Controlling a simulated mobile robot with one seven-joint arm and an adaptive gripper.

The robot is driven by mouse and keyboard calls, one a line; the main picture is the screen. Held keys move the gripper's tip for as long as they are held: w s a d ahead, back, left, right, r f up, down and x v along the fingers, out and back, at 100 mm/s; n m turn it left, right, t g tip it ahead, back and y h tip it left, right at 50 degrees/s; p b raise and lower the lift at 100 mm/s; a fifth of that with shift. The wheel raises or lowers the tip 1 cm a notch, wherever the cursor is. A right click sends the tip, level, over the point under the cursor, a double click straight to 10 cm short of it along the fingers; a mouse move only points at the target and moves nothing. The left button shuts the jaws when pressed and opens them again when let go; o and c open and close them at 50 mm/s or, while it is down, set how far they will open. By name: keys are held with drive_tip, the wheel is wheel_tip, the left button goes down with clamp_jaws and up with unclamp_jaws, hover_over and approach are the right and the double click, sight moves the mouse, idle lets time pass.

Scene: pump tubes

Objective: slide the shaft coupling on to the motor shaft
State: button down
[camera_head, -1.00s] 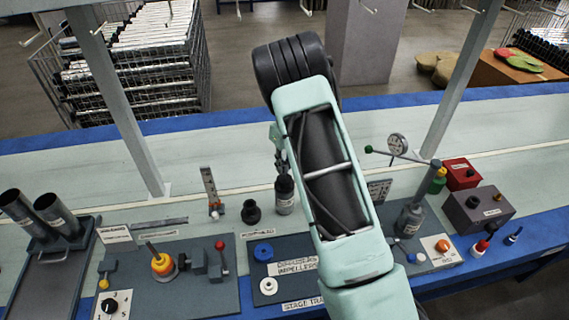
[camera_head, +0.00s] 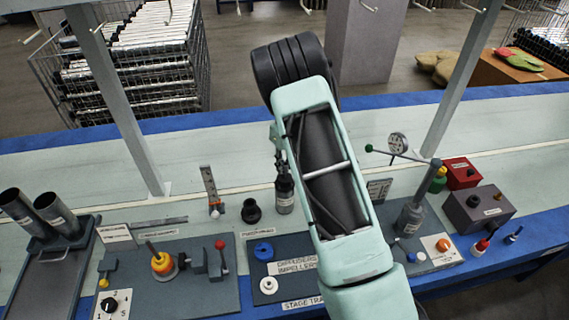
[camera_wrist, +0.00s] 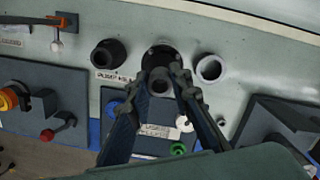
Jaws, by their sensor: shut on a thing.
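My gripper (camera_wrist: 166,76) reaches up from the bottom of the wrist view. Its two fingers are shut on the shaft coupling (camera_wrist: 160,86), a small grey round piece between the fingertips. Just beyond the fingertips is a dark round motor (camera_wrist: 160,55), seen from above and partly hidden by them. In the head view the motor looks like an upright dark cylinder with a pale label (camera_head: 285,201), beside my arm. My gripper and the coupling are hard to make out there. I cannot tell whether the coupling touches the motor shaft.
A black cup-like part (camera_wrist: 108,53) stands left of the motor and a grey open ring (camera_wrist: 211,68) right of it. A dark tray with a blue ring (camera_head: 263,251) and a white ring (camera_head: 268,285) lies in front. A fixture board (camera_head: 205,295) is at left.

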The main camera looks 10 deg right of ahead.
drive_tip(key=shift+f+b, duration=0.65)
drive_tip(key=shift+f, duration=0.45)
drive_tip(key=c, duration=1.7)
unclamp_jaws()
drive_tip(key=r, duration=0.4)
drive_tip(key=s+r, duration=0.1)
drive_tip(key=r, duration=0.7)
drive_tip(key=shift+s+d, duration=0.15)
drive_tip(key=shift+d, duration=0.15)
